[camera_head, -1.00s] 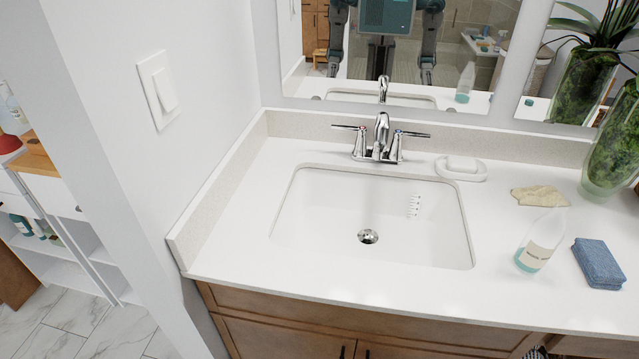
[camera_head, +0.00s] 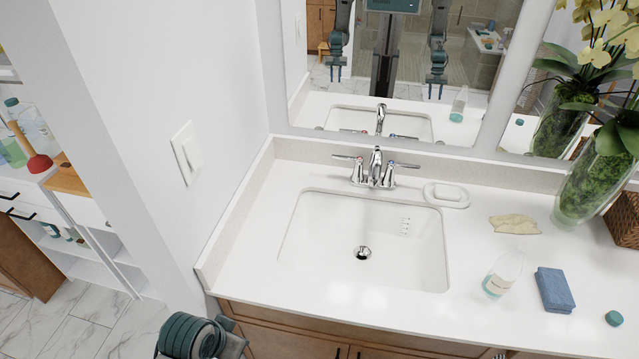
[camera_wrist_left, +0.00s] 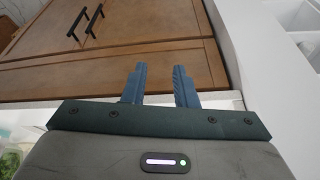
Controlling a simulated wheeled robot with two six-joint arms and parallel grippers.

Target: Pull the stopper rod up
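The chrome faucet (camera_head: 375,170) stands behind the sink (camera_head: 420,270), with a lever handle on each side. I cannot make out the stopper rod apart from the faucet at this size. The drain (camera_head: 362,253) is a round chrome fitting in the basin floor. Part of my left arm shows at the bottom of the head view, left of the cabinet. My left gripper (camera_wrist_left: 159,68) is open and empty in the left wrist view, its two blue fingers apart in front of the wooden cabinet (camera_wrist_left: 115,75).
A glass vase (camera_head: 592,190) stands at the far right. A wall (camera_head: 205,80) bounds the counter on the left.

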